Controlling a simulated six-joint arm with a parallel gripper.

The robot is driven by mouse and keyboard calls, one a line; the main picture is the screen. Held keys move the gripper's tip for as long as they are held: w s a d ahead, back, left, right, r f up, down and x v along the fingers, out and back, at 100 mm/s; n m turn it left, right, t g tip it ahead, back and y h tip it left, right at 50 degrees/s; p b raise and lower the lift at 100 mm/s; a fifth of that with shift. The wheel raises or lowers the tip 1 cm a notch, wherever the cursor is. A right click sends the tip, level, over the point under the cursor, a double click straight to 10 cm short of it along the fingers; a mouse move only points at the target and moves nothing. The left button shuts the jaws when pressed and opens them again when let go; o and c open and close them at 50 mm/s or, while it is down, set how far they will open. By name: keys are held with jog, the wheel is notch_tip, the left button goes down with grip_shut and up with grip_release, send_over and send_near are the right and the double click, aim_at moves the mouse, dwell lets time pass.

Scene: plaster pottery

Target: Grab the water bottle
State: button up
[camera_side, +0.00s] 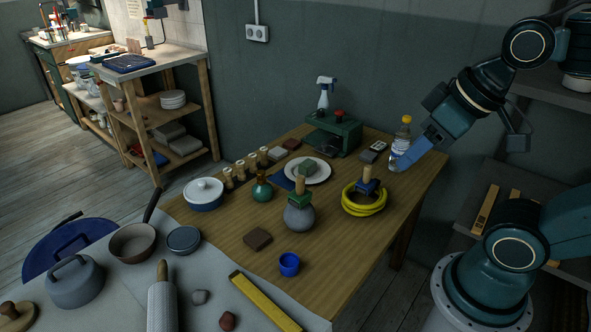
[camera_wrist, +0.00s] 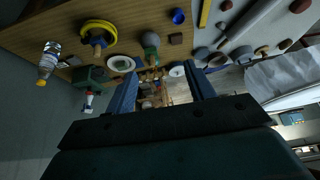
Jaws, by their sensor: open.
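The water bottle (camera_side: 400,145) is clear plastic with a yellow-orange cap and a pale label. It stands upright near the back right edge of the wooden table in the side view. In the wrist view the bottle (camera_wrist: 48,62) appears at the far left, outside the space between the fingers. My gripper (camera_side: 402,162) has blue fingers, which overlap the bottle's lower part in the side view. Whether they touch it cannot be told there. In the wrist view my gripper (camera_wrist: 160,90) has its two fingers spread apart with nothing held between them.
A yellow coiled hose (camera_side: 364,208) lies left of the bottle. A green box-like machine (camera_side: 340,134) and a spray bottle (camera_side: 325,95) stand at the back. A small grey device (camera_side: 375,148) lies beside the bottle.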

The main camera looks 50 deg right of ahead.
jog(key=shift+w+r, duration=0.1)
jog(key=w+d+r+m+g+h, duration=0.3)
jog(key=w+d+m, duration=0.6)
jog(key=w+d, duration=0.9)
jog(key=d+f+m+g, duration=0.1)
jog(key=d+f+m, duration=0.2)
jog(key=d, duration=0.6)
jog(key=w+d+f+m+h, duration=0.1)
jog(key=d+f+m, duration=0.2)
jog(key=d, duration=0.7)
jog(key=d+f+m+g, duration=0.1)
jog(key=d+f+m, duration=0.2)
jog(key=d, duration=0.7)
notch_tip(320, 180, down, 2)
jog(key=shift+w+g+h, duration=0.15)
jog(key=shift+g+h, duration=0.15)
jog(key=shift+d+f, duration=0.1)
jog(key=shift+x, duration=4.15)
